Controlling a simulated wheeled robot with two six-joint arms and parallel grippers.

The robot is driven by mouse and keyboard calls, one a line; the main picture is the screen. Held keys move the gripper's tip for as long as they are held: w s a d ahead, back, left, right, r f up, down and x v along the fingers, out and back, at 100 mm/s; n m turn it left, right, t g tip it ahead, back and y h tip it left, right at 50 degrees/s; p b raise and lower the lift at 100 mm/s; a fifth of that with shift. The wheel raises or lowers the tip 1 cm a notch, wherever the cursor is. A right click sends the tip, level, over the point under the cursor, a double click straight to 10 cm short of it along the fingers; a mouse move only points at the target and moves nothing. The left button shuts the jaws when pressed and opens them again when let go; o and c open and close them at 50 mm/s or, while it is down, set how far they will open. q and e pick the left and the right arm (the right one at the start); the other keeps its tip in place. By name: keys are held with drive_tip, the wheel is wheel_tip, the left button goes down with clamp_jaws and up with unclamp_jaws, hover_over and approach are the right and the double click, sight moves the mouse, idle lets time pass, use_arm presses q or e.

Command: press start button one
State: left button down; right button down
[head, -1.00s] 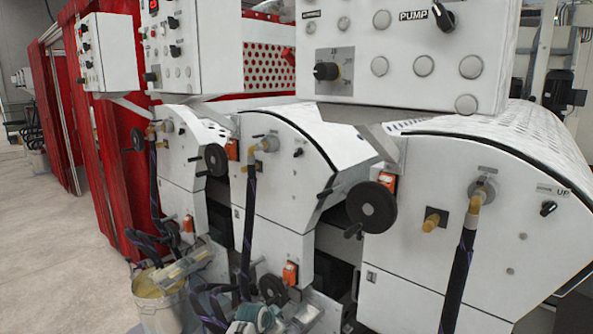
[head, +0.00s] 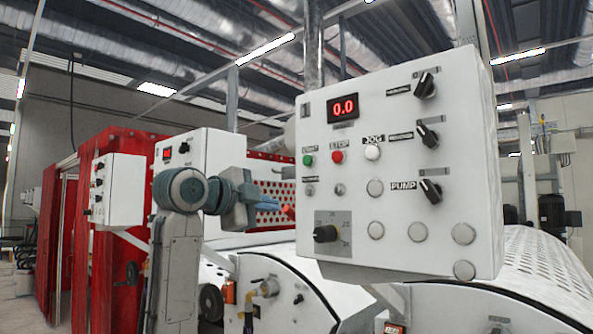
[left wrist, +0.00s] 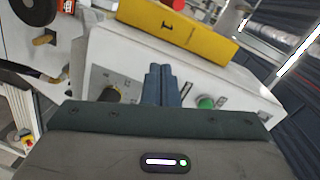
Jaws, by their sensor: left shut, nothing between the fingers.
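The control panel marked 1 (head: 455,200) fills the right of the head view. Its green start button (head: 308,160) is at the upper left of the panel face, under a START label. My left gripper (head: 243,202) is to the left of the panel, lower than the button and apart from it. In the left wrist view my left gripper's fingers (left wrist: 162,85) are shut with nothing between them, and the green button (left wrist: 206,102) shows just to their right. My right gripper is not in view.
A red stop button (head: 338,157) and a white jog button (head: 373,152) sit right of the green one. A black knob (head: 326,234) is below. In the wrist view, a yellow block (left wrist: 180,30) marked 1 lies beyond the fingers. More panels (head: 118,188) stand left.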

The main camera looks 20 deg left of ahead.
use_arm(q)
drive_tip(key=s+d+r+m+t, duration=0.1)
drive_tip(key=s+r+m, duration=0.2)
drive_tip(key=s+r, duration=0.6)
drive_tip(key=s, duration=0.2)
drive_tip(key=shift+s+r+m+h, duration=0.15)
drive_tip(key=shift+s+m+h, duration=0.15)
drive_tip(key=shift+h, duration=0.1)
drive_tip(key=shift+w, duration=0.1)
drive_tip(key=p, duration=0.8)
approach(306, 160)
drive_tip(key=x, duration=0.5)
drive_tip(key=shift+r, duration=0.15)
drive_tip(key=shift+p+x, duration=0.6)
drive_tip(key=shift+x, duration=0.2)
drive_tip(key=shift+w+f, duration=0.15)
drive_tip(key=shift+f, duration=0.05)
drive_tip(key=shift+d, duration=0.1)
